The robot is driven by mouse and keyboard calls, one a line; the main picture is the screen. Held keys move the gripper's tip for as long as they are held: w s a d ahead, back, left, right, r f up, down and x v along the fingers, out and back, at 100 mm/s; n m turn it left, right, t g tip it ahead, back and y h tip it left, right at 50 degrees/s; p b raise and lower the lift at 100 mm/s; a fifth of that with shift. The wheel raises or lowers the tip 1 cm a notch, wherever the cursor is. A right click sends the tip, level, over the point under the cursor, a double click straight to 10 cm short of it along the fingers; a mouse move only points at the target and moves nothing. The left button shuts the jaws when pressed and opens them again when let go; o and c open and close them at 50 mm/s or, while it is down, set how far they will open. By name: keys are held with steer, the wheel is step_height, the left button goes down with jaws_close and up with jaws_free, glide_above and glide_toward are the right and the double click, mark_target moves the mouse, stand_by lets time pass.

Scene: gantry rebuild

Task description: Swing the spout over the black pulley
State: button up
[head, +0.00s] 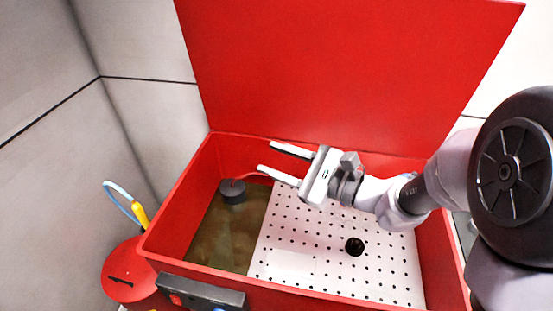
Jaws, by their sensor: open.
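A black pulley (355,246) sits on the white perforated shelf (290,262) inside the red tub. A dark grey cylinder (232,192) stands at the tub's back left. A thin reddish tube (250,176) runs from its top to the right toward my gripper; it looks like the spout, but its far end is hard to make out. My gripper (267,157) is open, its two fingers apart and pointing left, above the back of the tub. The lower finger is close to the tube in the picture; I cannot tell whether they touch. Nothing shows between the fingers.
The red lid (340,70) stands open behind the tub (165,245). Murky brown liquid or floor (215,235) shows left of the shelf. A red can (125,275) and a blue hose with a yellow part (139,215) stand outside at left. A control box (200,292) is on the front.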

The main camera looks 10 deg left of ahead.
steer(key=c, duration=0.8)
steer(key=f+n+g+h+p, duration=0.1)
steer(key=n, duration=0.1)
steer(key=f+n+g+h, duration=0.1)
steer(key=f+n+g, duration=0.1)
steer(key=d+f+n+g+h+p, duration=0.1)
steer(key=f+n, duration=0.1)
steer(key=n, duration=0.1)
steer(key=shift+s+p, duration=0.15)
steer(key=shift+p, duration=0.15)
jaws_close()
steer(key=w+d+f+n+t+h+p, duration=0.1)
steer(key=w+d+f+n+h+p, duration=0.15)
steer(key=w+d+n+h, duration=0.55)
steer(key=w+d+f+n+t+h+p, duration=0.1)
steer(key=w+d+f+n+h, duration=0.25)
steer(key=w+d+n, duration=0.5)
step_height(320, 180, down, 9)
steer(key=d+m+b, duration=0.2)
steer(key=b, duration=0.2)
steer(key=shift+w, duration=0.2)
steer(key=shift+d, duration=0.15)
